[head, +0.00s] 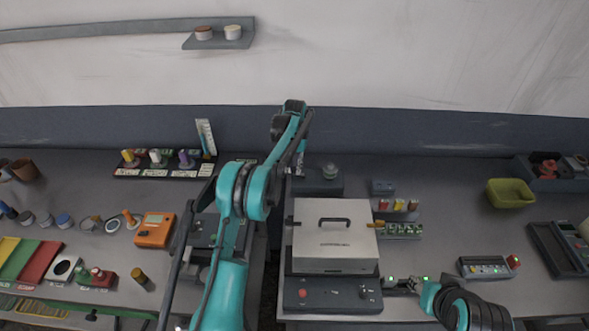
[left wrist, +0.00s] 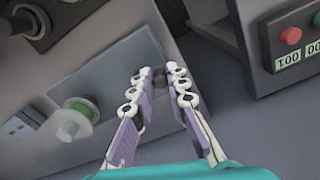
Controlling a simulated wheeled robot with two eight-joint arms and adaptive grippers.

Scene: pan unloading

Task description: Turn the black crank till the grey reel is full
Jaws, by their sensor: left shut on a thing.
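In the left wrist view my left gripper (left wrist: 158,82) has its two purple-padded fingers around a small dark knob, which I take for the black crank (left wrist: 160,79); its arm is mostly hidden. Beside it, on the same grey housing, is a pale reel (left wrist: 67,124) with green showing on it. How full it is I cannot tell. In the head view the housing (head: 322,188) with the pale reel (head: 330,170) stands at the back centre, and my left arm reaches down beside it. My right gripper (head: 400,284) is low, near the lidded box's front right corner; its jaw state is unclear.
A light lidded box (head: 334,236) stands in front of the housing. In the left wrist view a dark unit (left wrist: 292,50) with red and green buttons is at the right.

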